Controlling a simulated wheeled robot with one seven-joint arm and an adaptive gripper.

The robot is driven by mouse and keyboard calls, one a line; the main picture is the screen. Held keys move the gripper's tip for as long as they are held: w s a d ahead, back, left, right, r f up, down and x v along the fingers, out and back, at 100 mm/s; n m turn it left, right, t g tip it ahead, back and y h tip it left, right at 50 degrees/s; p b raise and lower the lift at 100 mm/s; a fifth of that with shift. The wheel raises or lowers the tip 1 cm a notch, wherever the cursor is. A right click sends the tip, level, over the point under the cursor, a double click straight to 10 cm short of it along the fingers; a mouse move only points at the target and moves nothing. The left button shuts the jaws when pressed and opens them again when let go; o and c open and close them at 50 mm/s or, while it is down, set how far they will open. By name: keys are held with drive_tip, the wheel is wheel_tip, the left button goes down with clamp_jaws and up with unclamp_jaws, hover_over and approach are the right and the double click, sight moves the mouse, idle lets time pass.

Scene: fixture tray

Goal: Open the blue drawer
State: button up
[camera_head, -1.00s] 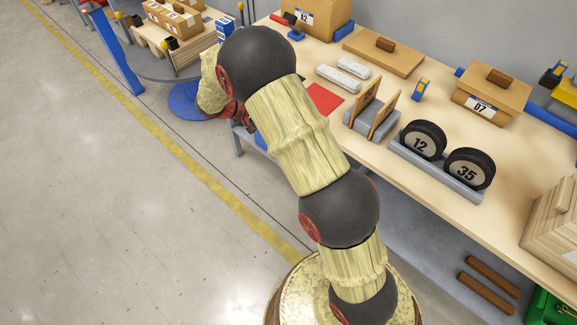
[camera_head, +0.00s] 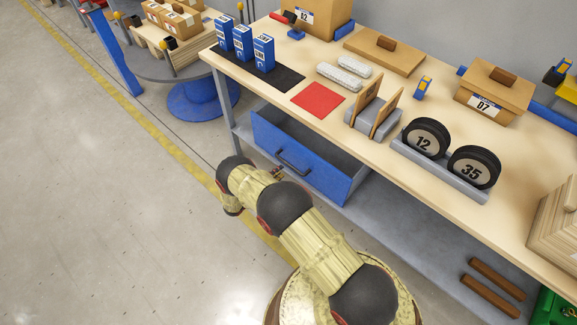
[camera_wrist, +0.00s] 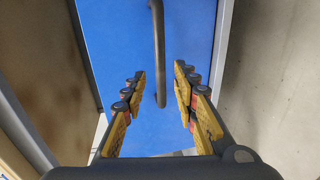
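The blue drawer (camera_head: 312,170) under the workbench is pulled out, and its grey inside shows behind the front panel. Its dark bar handle (camera_head: 293,162) is on the front. My gripper (camera_head: 278,173) is low in front of the drawer, close to the handle, and small in the head view. In the wrist view, the blue front (camera_wrist: 190,30) fills the middle, and the handle (camera_wrist: 159,50) ends between the two fingers in the picture. The fingers (camera_wrist: 160,85) are apart, with no grip on the handle seen. Whether they touch it I cannot tell.
The bench top (camera_head: 400,185) above holds blue boxes on a black mat (camera_head: 277,79), a red mat (camera_head: 318,100) and two wheels in a grey holder (camera_head: 440,173). A grey lower shelf (camera_head: 420,240) runs under the bench. The floor (camera_head: 100,210) on the left is clear.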

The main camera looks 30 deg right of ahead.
sight(289, 164)
drive_tip(key=b+x, duration=0.2)
drive_tip(key=x, duration=0.5)
drive_tip(key=shift+d+f, duration=0.1)
drive_tip(key=shift+d, duration=0.25)
drive_tip(key=c, duration=0.3)
drive_tip(key=c, duration=0.4)
clamp_jaws()
